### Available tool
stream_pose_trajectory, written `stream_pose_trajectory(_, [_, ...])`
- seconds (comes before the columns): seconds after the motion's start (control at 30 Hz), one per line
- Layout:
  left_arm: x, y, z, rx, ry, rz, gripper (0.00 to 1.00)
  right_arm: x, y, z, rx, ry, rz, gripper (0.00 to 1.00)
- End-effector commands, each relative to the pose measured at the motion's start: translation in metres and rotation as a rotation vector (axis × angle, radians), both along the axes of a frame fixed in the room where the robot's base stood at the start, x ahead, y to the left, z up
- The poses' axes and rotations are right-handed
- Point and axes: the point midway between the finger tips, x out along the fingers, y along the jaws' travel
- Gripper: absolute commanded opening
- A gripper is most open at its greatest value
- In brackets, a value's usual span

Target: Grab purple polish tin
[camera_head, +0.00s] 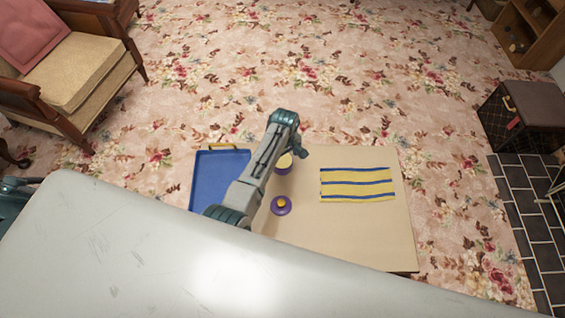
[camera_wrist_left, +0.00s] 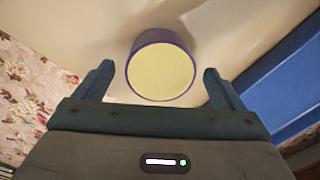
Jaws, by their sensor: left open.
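The purple polish tin (camera_head: 284,165) stands open on the tan board, its pale yellow contents showing, partly covered by my left arm in the head view. In the left wrist view the tin (camera_wrist_left: 162,70) is seen from above, between and just beyond the two fingers. My left gripper (camera_wrist_left: 158,76) is open, with a gap on both sides of the tin and no visible contact. In the head view the left gripper (camera_head: 298,152) is small beside the tin. A purple lid with an orange knob (camera_head: 281,207) lies nearer on the board. My right gripper is not in view.
The tan board (camera_head: 350,235) also holds a yellow cloth with blue stripes (camera_head: 357,183) at right. A blue tray (camera_head: 207,180) sits at left; its blue edge (camera_wrist_left: 280,95) shows in the wrist view. An armchair (camera_head: 75,70) and a dark box (camera_head: 522,115) stand farther off.

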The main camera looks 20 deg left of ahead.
Motion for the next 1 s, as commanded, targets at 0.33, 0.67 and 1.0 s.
stream_pose_trajectory(0.33, [-0.001, 0.001, -0.017, 0.0, 0.0, 0.0, 0.91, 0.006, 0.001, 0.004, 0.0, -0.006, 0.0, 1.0])
stream_pose_trajectory(0.67, [-0.001, 0.001, -0.017, 0.0, 0.0, 0.0, 0.38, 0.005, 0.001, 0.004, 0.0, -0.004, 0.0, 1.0])
stream_pose_trajectory(1.0, [0.0, 0.001, -0.005, 0.0, -0.004, 0.0, 0.38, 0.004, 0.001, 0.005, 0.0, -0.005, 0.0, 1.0])
